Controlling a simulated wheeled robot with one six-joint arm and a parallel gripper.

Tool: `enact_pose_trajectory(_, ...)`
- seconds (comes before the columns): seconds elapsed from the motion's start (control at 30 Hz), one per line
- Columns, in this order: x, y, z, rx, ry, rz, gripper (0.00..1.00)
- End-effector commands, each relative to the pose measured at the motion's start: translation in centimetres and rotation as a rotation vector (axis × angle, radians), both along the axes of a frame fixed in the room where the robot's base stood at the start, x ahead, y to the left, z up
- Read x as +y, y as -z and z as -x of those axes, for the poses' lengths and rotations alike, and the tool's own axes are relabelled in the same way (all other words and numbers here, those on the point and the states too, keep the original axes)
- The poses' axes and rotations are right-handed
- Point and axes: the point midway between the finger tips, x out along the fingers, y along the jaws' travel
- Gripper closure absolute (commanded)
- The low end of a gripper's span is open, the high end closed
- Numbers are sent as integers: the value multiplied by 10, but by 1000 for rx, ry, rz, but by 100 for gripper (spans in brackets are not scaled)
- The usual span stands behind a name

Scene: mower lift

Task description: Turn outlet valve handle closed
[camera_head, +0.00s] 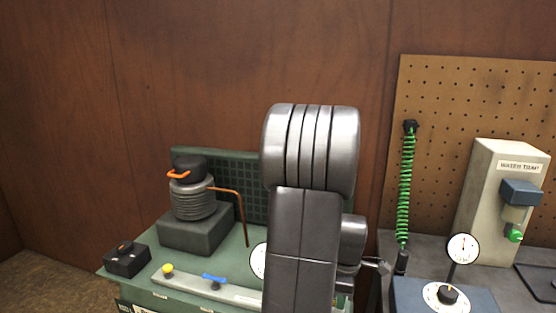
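A blue lever handle (214,280) lies along a pale manifold bar (190,286) on the green bench at the lower left. A yellow knob (167,270) stands on the same bar, to its left. No label readable here tells which is the outlet valve. My arm's large grey links stand in the middle and cover the bar's right end and part of a white gauge (258,262). My gripper (376,266) seems to show only as a small metal end right of the arm, apart from the blue handle. Its finger opening cannot be made out.
A ribbed compressor (193,200) with an orange handle sits on a dark block behind the bar. A black switch box (127,259) is at the bench's left corner. At right are a green coiled hose (405,185), a water trap panel (500,205) and a dial gauge (463,248).

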Motion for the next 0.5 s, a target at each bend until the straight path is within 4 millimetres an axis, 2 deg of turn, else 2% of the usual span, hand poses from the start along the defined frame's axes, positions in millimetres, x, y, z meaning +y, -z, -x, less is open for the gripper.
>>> enact_pose_trajectory(0.27, 4, 1, 4, 0, 0, -6, 100)
enact_pose_trajectory(0.5, -1, 1, 6, 0, 1, -6, 100)
